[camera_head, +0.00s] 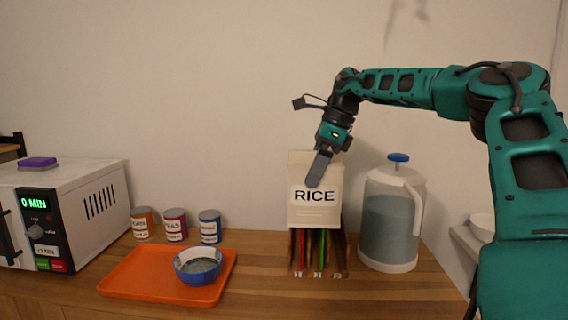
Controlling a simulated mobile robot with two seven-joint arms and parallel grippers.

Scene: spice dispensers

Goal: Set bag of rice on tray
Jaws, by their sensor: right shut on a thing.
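The bag of rice (314,212) is a cream, box-shaped pack labelled RICE, upright near the wall. My right gripper (319,172) reaches down from above and is shut on the upper part of the bag, with one dark finger across its front. The orange tray (125,285) lies on the wooden counter at the left, with a blue bowl (198,268) on its right part. My left gripper is not in view.
A rack (318,262) with coloured dividers stands directly below the bag. A lidded jug (392,218) is close on the right. Several small cans (175,225) stand behind the tray, and a microwave (75,210) is at the left. The counter between tray and rack is clear.

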